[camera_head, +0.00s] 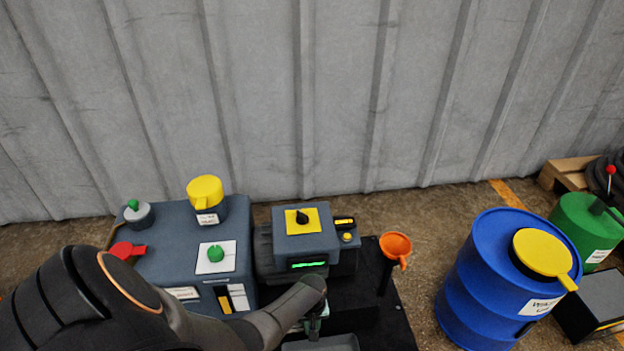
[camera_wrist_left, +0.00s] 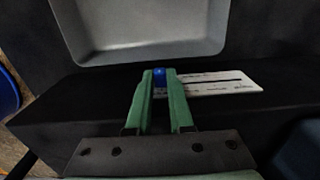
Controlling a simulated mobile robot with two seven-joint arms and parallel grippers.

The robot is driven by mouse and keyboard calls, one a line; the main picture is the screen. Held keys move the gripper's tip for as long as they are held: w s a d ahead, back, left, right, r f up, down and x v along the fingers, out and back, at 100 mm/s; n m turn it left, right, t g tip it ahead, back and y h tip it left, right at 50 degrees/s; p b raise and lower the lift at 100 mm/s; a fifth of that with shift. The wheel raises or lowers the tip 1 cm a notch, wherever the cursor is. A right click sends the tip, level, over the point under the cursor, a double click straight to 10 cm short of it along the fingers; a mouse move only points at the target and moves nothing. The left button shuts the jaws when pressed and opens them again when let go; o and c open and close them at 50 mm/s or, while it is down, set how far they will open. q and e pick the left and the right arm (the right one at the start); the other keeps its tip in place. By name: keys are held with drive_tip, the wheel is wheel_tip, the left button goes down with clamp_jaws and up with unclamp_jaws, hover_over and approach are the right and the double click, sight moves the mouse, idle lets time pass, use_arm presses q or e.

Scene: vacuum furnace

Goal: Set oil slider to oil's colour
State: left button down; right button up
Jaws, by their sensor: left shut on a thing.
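In the left wrist view, the slider is a white plate (camera_wrist_left: 225,91) with a dark horizontal slot and small print too blurred to read. Its blue knob (camera_wrist_left: 159,78) is at the left end of the visible plate. My left gripper (camera_wrist_left: 160,76) has green fingers shut on the blue knob, one on each side. The fingers hide part of the plate's left end. In the head view, my left gripper (camera_head: 314,326) is low in the middle, mostly hidden behind its own arm. I cannot make out the slider or any oil there. My right gripper is not in view.
A grey tray (camera_wrist_left: 85,53) lies just beyond the fingers. The head view shows the blue-grey machine (camera_head: 160,262) with yellow cap and green knob, an orange funnel (camera_head: 396,244), a blue drum (camera_head: 480,290) and a green drum (camera_head: 572,217). A corrugated wall stands behind.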

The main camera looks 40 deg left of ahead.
use_arm(q)
drive_tip(key=shift+s+a, duration=0.15)
drive_tip(key=shift+s, duration=0.1)
drive_tip(key=s+a+p, duration=0.4)
drive_tip(key=s+a, duration=0.2)
drive_tip(key=s, duration=0.2)
drive_tip(key=shift+a, duration=0.15)
drive_tip(key=c, duration=0.8)
unclamp_jaws()
drive_tip(key=shift+c, duration=0.2)
drive_tip(key=shift+o, duration=0.2)
